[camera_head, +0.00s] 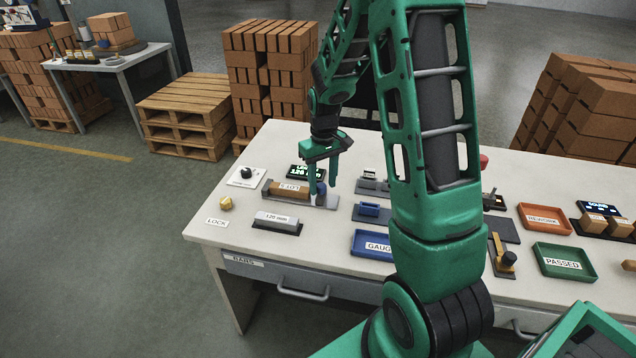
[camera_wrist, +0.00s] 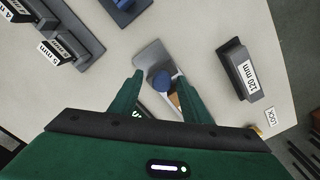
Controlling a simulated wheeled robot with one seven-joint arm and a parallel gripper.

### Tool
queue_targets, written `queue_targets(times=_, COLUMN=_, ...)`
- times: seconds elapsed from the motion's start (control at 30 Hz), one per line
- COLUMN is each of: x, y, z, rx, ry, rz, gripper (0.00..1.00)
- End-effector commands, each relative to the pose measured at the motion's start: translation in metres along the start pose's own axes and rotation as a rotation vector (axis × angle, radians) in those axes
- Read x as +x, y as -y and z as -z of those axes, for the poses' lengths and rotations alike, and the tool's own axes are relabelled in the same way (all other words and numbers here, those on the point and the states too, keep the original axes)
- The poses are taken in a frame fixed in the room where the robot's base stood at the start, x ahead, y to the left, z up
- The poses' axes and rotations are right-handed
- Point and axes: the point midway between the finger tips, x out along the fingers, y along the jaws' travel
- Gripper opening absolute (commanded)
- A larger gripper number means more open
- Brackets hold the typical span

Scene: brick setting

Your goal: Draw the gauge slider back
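The gauge is a grey rail (camera_head: 326,203) near the left end of the white table, with a brown brick (camera_head: 288,189) lying in it. Its slider has a blue knob (camera_head: 321,187) at the right end of the brick. My gripper (camera_head: 324,189) points down over the slider. In the wrist view, the blue knob (camera_wrist: 162,80) lies between the two green fingers of my gripper (camera_wrist: 161,77), with a gap on either side. The fingers are open. The wrist view also shows the bare end of the grey rail (camera_wrist: 153,54). The brick is partly hidden there.
A 120 mm block (camera_head: 277,221) sits in front of the gauge. A dark display (camera_head: 305,172) and a dial plate (camera_head: 246,177) stand behind it. A yellow knob (camera_head: 226,203) is near the LOCK label. A blue tray (camera_head: 373,245) lies to the right.

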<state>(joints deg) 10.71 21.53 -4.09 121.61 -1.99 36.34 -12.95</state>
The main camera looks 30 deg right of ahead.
Motion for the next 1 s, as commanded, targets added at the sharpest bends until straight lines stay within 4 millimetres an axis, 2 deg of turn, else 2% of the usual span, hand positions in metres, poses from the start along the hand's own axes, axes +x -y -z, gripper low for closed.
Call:
queue_targets(times=0.27, x=-0.007, y=0.001, z=0.002, rx=-0.001, ry=-0.004, rz=0.000, gripper=0.43)
queue_targets(times=0.37, x=-0.020, y=0.000, z=0.002, rx=-0.001, ry=-0.006, rz=0.000, gripper=0.43)
queue_targets(times=0.7, x=-0.082, y=0.000, z=0.002, rx=0.000, ry=-0.004, rz=-0.001, gripper=0.43)
queue_targets(times=0.83, x=-0.098, y=0.000, z=0.002, rx=0.000, ry=-0.002, rz=0.000, gripper=0.43)
queue_targets(times=1.0, x=-0.106, y=0.000, z=0.001, rx=0.000, ry=0.001, rz=0.000, gripper=0.43)
